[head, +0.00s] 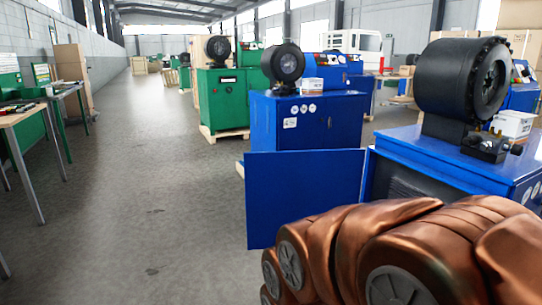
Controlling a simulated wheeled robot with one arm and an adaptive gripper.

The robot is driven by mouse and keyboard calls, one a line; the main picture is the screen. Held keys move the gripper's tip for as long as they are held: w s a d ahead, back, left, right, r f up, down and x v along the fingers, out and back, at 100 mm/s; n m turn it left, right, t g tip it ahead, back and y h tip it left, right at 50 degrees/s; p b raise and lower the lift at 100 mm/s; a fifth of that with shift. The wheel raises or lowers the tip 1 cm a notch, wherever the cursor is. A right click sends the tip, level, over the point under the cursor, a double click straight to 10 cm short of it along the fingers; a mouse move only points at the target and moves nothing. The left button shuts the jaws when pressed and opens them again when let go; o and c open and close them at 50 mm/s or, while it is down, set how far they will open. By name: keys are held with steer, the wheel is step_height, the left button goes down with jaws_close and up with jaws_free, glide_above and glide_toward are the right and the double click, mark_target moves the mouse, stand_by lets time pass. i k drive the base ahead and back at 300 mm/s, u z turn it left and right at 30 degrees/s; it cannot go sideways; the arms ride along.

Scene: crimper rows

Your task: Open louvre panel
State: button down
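A flat blue panel (305,198) stands out to the left from the front left edge of the near blue crimper cabinet (393,157) in the head view. It looks like a door swung wide open, with its plain face toward me. Behind its hinge side, a dark grey area (402,190) with faint slats shows in the cabinet's side. My copper-coloured arm covers the lower right and hides the lower part of this cabinet. My gripper is not in view, so whether it touches the panel cannot be seen.
A black crimper head (462,80) and a white box (512,123) sit on the near cabinet. Another blue crimper cabinet (300,122) and a green one (222,98) stand behind. Workbenches (22,113) line the left. The grey floor (150,190) between is clear.

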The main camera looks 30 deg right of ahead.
mark_target(282, 188)
steer(key=z, duration=0.5)
steer(key=i, duration=1.2)
steer(key=u, duration=0.45)
steer(key=i, duration=1)
steer(key=u, duration=0.7)
